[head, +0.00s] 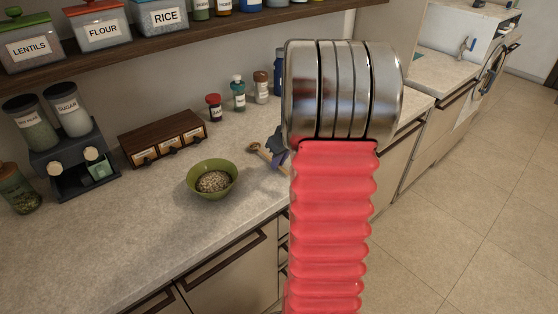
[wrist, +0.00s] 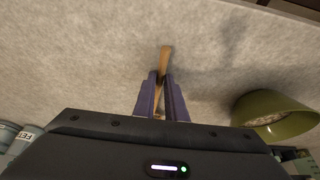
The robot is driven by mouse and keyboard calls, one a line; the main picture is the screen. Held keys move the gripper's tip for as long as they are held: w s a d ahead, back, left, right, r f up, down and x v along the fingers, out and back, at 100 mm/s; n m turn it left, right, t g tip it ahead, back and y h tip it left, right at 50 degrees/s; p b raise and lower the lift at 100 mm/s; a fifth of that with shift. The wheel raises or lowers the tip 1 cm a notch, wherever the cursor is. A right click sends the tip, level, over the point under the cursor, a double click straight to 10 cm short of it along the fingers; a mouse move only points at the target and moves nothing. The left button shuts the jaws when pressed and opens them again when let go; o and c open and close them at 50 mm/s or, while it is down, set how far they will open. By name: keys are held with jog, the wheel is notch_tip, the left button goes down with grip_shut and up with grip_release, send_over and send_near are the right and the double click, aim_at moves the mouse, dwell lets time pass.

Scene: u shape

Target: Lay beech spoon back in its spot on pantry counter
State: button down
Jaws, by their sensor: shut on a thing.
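The beech spoon (head: 256,149) shows as a small pale wooden piece over the pantry counter (head: 130,225) in the head view. In the wrist view the wooden spoon (wrist: 165,58) sticks out past the fingertips. My gripper (wrist: 161,77) is shut on it, one purple finger on each side. In the head view my gripper (head: 274,148) is partly hidden behind my red and silver arm. I cannot tell whether the spoon touches the counter.
A green bowl of grain (head: 206,192) stands left of my gripper. Behind are a wooden drawer box (head: 164,138), small jars (head: 238,95) and a dispenser (head: 75,150). A shelf (head: 200,28) runs above. The counter's front left is clear.

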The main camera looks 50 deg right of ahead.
jog(key=shift+s+f, duration=0.15)
jog(key=shift+f, duration=0.5)
jog(key=c, duration=1.9)
grip_release()
jog(key=shift+f, duration=0.15)
jog(key=shift+c, duration=0.2)
jog(key=shift+o, duration=0.7)
jog(key=shift+a, duration=0.3)
jog(key=shift+r, duration=0.55)
jog(key=v, duration=1.4)
jog(key=shift+w+d, duration=0.2)
jog(key=shift+d, duration=0.15)
